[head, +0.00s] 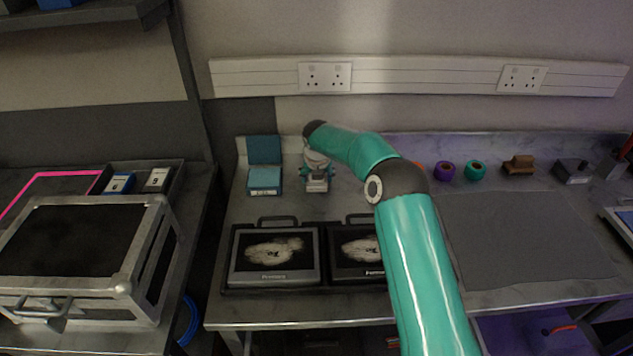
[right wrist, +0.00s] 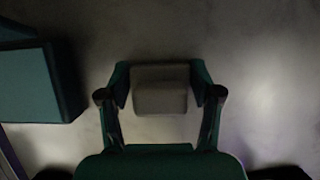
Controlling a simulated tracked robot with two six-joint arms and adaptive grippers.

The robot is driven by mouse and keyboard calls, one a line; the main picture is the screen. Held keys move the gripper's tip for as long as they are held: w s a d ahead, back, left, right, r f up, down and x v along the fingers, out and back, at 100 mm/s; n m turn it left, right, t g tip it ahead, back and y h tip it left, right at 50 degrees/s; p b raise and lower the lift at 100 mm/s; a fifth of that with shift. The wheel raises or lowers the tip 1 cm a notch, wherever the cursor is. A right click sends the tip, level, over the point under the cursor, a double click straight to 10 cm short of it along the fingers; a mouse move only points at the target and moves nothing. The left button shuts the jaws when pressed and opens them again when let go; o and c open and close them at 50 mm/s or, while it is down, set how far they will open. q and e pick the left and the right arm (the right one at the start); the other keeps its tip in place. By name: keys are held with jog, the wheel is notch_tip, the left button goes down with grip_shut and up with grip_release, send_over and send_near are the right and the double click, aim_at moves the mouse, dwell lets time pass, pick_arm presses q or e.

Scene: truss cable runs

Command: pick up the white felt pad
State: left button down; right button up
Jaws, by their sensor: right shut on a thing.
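The white felt pad (right wrist: 160,92) is a small pale block, dim and greyish in the right wrist view. It sits between the fingers of my right gripper (right wrist: 160,95), which touch it on both sides. In the head view my right gripper (head: 317,182) points down at the back of the bench, just right of a teal open box, with the pale pad (head: 317,185) low between its fingers. I cannot tell whether the pad touches the bench or is just above it. My left gripper is in neither view.
The teal box (head: 265,178) stands close on the left, lid raised. Two dark cases (head: 275,252) lie in front, one partly behind my arm. Tape rolls (head: 475,170) and a brown block (head: 519,166) line the back right. A grey mat (head: 525,235) lies bare. A metal case (head: 142,255) stands left.

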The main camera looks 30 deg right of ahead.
jog(key=shift+r, duration=0.2)
notch_tip(320, 180, up, 20)
jog(key=p, duration=0.3)
jog(key=shift+f+p, duration=0.15)
jog(key=shift+p, duration=0.2)
